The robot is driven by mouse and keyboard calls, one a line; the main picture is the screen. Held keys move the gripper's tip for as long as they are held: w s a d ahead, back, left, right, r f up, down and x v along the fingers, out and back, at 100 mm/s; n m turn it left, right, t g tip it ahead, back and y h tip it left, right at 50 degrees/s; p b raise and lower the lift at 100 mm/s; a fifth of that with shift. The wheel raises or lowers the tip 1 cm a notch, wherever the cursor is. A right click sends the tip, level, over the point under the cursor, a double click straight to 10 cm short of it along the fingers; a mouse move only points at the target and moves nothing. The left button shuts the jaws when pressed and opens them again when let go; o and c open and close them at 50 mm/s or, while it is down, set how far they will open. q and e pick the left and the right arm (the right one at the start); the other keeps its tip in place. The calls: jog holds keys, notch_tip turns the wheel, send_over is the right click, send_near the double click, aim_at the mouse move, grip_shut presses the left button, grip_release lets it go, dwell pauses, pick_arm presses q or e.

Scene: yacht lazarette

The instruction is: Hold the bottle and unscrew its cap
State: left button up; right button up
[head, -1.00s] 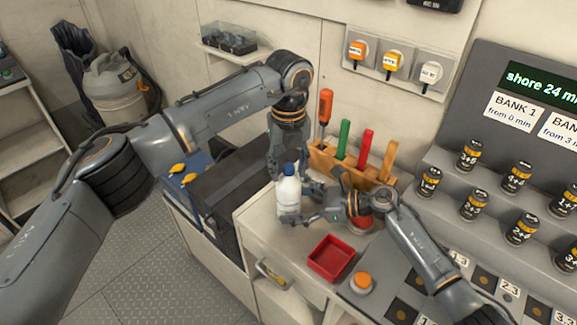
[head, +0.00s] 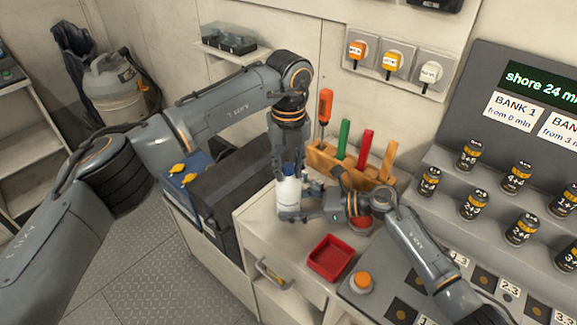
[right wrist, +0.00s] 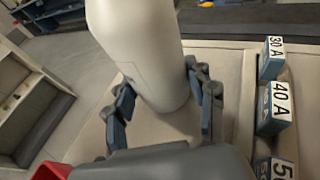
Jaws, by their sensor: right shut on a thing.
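The white bottle (head: 289,192) stands upright on the bench top, and its body fills the upper middle of the right wrist view (right wrist: 145,50). My right gripper (head: 290,214) is shut on the bottle's lower body from the right, with one finger on each side of it in the right wrist view (right wrist: 166,100). My left gripper (head: 289,172) points down from above at the bottle's top. The dark blue cap is hidden behind it, and its fingers are too small and covered to tell open from shut.
A red tray (head: 331,257) and an orange button (head: 362,281) lie in front of my right arm. A wooden rack (head: 340,165) with several coloured handles stands behind the bottle. Blue fuses (right wrist: 272,110) marked in amps show at the right wrist view's right edge.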

pick_arm(q)
jog(key=c, duration=0.4)
jog(key=o, duration=1.2)
jog(key=shift+r, duration=4.05)
pick_arm(e)
jog(key=o, duration=1.1)
